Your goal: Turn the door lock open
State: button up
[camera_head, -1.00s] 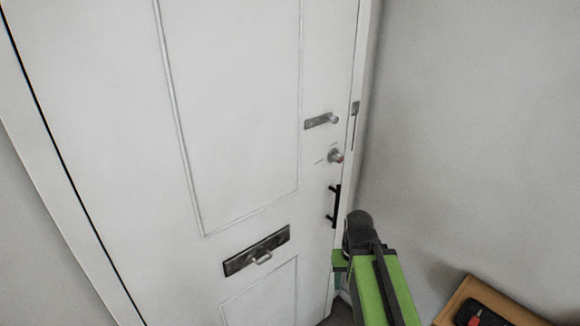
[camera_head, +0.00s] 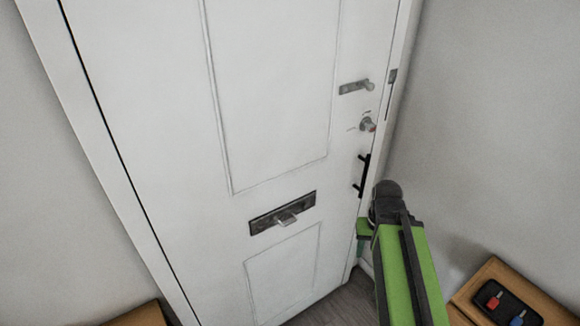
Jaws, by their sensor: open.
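The white door (camera_head: 270,90) fills the middle of the head view and looks closed.
A black pull handle (camera_head: 362,175) is on the door between the lock knob and my gripper. A metal letter slot (camera_head: 283,213) is lower left. A wooden table (camera_head: 475,290) with a dark tray (camera_head: 506,303) of keys stands at lower right. A grey wall (camera_head: 490,120) is close on the right.

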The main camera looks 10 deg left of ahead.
aim_at(371, 127)
jog(key=u, duration=2.15)
jog(key=k, duration=1.05)
jog(key=z, duration=0.65)
jog(key=i, duration=1)
